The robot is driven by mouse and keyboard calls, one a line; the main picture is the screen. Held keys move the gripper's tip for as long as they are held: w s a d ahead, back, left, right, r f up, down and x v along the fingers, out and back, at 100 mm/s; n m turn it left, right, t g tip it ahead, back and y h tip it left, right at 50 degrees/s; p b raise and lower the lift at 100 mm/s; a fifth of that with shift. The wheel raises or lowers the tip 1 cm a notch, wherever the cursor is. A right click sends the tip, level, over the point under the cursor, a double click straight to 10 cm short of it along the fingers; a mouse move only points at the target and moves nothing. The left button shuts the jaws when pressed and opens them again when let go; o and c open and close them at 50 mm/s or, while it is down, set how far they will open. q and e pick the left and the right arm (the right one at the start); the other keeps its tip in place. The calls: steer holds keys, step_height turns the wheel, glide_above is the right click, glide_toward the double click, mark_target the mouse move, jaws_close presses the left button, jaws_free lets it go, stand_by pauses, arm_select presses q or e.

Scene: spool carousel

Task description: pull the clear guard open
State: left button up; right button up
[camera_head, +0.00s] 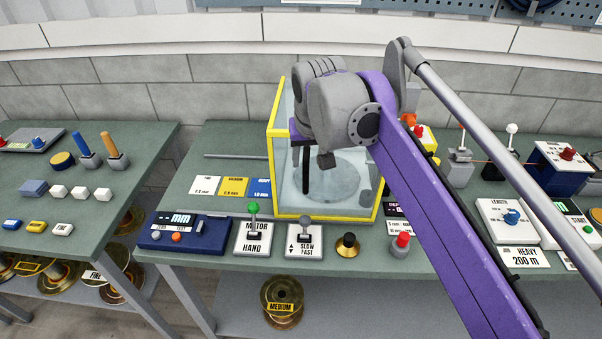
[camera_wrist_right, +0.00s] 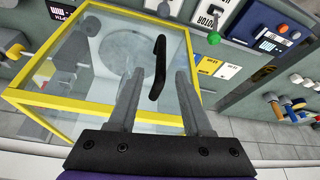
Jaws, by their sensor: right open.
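The clear guard (camera_head: 278,176) is a see-through box with yellow edges standing on the green bench. A pale round disc (camera_head: 338,182) shows inside it. The guard fills the upper left of the right wrist view (camera_wrist_right: 60,101). Its black bar handle (camera_wrist_right: 157,68) lies there just beyond and between my right gripper's fingertips. My right gripper (camera_wrist_right: 157,78) is open with nothing visibly clamped; I cannot tell whether a finger touches the handle. In the head view my right gripper (camera_head: 314,158) is at the guard, partly hidden by my wrist. My left gripper is not in view.
In front of the guard stand a green-knobbed lever box (camera_head: 252,237), a grey-knobbed lever box (camera_head: 304,240) and a black knob (camera_head: 348,246). A blue mm unit (camera_head: 184,232) is at left. My purple arm crosses the bench's right side. A second table (camera_head: 90,205) stands left.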

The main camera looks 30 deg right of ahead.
mark_target(305, 175)
steer(key=x, duration=0.8)
steer(key=shift+w+f, duration=0.15)
steer(key=shift+f, duration=0.25)
jaws_close()
stand_by(0.9)
